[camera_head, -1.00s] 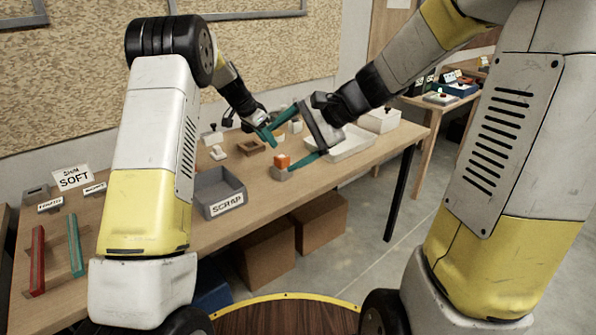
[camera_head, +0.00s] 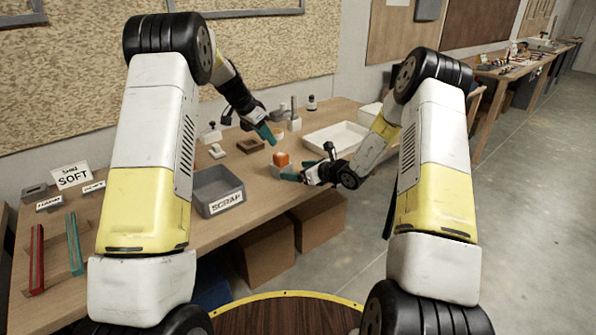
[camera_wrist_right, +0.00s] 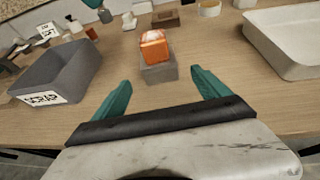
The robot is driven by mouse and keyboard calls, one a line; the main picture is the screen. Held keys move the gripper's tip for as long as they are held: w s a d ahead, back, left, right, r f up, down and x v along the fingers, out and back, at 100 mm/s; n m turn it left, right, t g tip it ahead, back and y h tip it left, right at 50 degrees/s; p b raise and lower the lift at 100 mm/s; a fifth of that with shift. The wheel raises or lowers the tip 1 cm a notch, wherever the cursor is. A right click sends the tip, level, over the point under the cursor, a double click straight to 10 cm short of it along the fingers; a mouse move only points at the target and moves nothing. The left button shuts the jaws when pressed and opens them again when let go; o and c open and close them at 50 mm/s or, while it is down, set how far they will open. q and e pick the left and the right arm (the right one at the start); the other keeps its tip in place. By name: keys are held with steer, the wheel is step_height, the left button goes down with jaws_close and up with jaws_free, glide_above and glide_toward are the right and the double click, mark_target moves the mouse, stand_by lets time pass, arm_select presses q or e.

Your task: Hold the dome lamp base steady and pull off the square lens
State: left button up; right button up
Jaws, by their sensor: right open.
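The dome lamp's orange square lens (camera_head: 281,159) sits on its grey block-like base (camera_head: 279,171) on the workbench. In the right wrist view the lens (camera_wrist_right: 154,48) is on top of the base (camera_wrist_right: 158,74), straight ahead of the gripper. My right gripper (camera_head: 296,173) is open and empty, low at the bench's front side. Its teal fingers (camera_wrist_right: 161,80) are spread either side of the base's line, short of it. My left gripper (camera_head: 268,134) is above and behind the lamp, apart from it; I cannot tell its finger gap.
A grey scrap bin (camera_head: 217,190) stands left of the lamp. A white tray (camera_head: 338,138) lies to its right. A small brown open box (camera_head: 250,146) and several small white items are behind. The bench front near the lamp is clear.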

mark_target(277, 156)
steer(key=x, duration=0.7)
steer(key=shift+w+a+f, duration=0.15)
steer(key=shift+w+a, duration=0.1)
steer(key=c, duration=1.8)
arm_select(q)
steer(key=o, duration=0.3)
steer(key=shift+f, duration=0.15)
steer(key=shift+o, duration=0.9)
steer(key=shift+d+f+n, duration=0.2)
steer(key=shift+f+n, duration=0.1)
steer(key=shift+f, duration=0.25)
steer(key=shift+d+f+n, duration=0.2)
steer(key=shift+f+n, duration=0.1)
steer(key=shift+f, duration=0.2)
steer(key=shift+x, duration=3.85)
steer(key=shift+w+a, duration=0.15)
